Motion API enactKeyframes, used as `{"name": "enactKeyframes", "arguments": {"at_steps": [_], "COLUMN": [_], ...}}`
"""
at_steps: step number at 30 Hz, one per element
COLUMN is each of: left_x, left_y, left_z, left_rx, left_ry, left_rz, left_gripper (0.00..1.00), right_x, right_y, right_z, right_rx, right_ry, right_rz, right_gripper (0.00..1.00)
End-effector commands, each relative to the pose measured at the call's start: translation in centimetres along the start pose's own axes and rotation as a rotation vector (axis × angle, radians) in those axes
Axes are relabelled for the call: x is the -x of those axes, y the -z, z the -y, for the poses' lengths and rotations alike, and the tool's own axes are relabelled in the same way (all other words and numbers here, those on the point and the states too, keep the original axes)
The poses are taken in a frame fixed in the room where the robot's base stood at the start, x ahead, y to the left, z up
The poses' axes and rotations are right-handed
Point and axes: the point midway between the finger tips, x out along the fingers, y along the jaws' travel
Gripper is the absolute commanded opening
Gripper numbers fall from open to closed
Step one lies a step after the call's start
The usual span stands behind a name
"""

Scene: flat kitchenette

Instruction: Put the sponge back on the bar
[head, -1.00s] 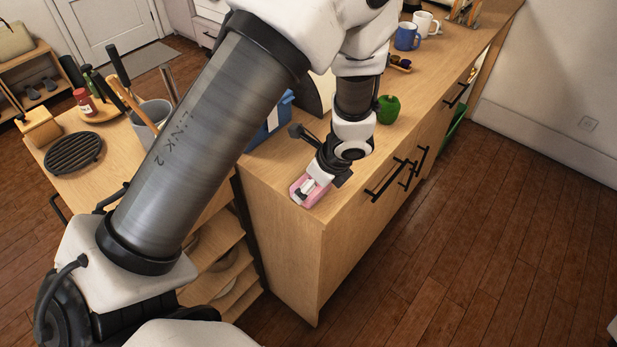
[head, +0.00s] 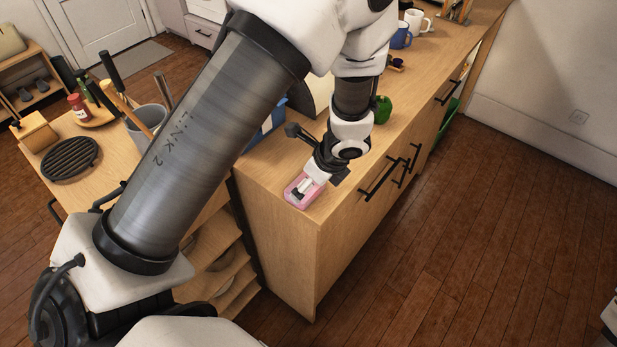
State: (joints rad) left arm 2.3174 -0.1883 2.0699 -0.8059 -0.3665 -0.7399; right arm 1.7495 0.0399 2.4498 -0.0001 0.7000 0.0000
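A pink sponge (head: 292,198) is at the near end of the wooden counter, close to its front corner. My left gripper (head: 303,188) is down at the sponge, with its pale fingertips over it and pink showing around them. The fingers overlap the sponge in this view, so I cannot tell whether they are shut on it or whether it is resting on the counter. I cannot make out a bar. My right gripper is out of view; only a bit of my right arm shows at the right edge.
The counter (head: 275,170) holds a green apple-like object (head: 383,112), a blue mug (head: 401,38) and a white mug (head: 416,22). A lower side table (head: 100,165) bears a black round grate (head: 70,158) and a grey utensil pot (head: 148,118). Open floor lies right.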

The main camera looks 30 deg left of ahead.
Motion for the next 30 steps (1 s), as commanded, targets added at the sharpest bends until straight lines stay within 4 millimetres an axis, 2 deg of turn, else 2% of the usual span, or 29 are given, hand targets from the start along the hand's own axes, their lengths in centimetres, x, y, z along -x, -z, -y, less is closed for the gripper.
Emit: {"name": "enactKeyframes", "arguments": {"at_steps": [1,9,12,17,23,25,26,28,29,30], "left_x": [2.2,7.4,8.9,10.1,10.0,9.3,8.6,6.1,4.8,3.2], "left_y": [-0.5,-0.6,-0.5,-0.3,0.0,0.5,1.0,3.0,4.2,5.6], "left_z": [0.0,0.0,0.0,0.0,0.0,-0.8,-1.5,-4.7,-6.6,-9.3], "left_rx": [-0.002,-0.001,-0.002,-0.001,0.002,0.036,0.077,0.257,0.382,0.582], "left_ry": [0.000,0.001,-0.001,0.000,0.000,-0.016,-0.029,-0.094,-0.136,-0.196], "left_rz": [0.001,0.001,0.002,0.001,-0.001,-0.027,-0.056,-0.164,-0.221,-0.289], "left_gripper": [1.00,1.00,1.00,1.00,1.00,1.00,1.00,1.00,1.00,1.00], "right_x": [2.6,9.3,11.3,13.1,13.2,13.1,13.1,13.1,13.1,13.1], "right_y": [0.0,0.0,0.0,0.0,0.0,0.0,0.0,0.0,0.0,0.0], "right_z": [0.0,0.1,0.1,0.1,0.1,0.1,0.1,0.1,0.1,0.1], "right_rx": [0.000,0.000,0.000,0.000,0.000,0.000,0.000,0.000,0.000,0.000], "right_ry": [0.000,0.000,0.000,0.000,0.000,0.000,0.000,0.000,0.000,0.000], "right_rz": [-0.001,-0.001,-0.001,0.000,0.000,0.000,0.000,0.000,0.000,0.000], "right_gripper": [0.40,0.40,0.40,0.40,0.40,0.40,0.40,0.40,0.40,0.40]}}
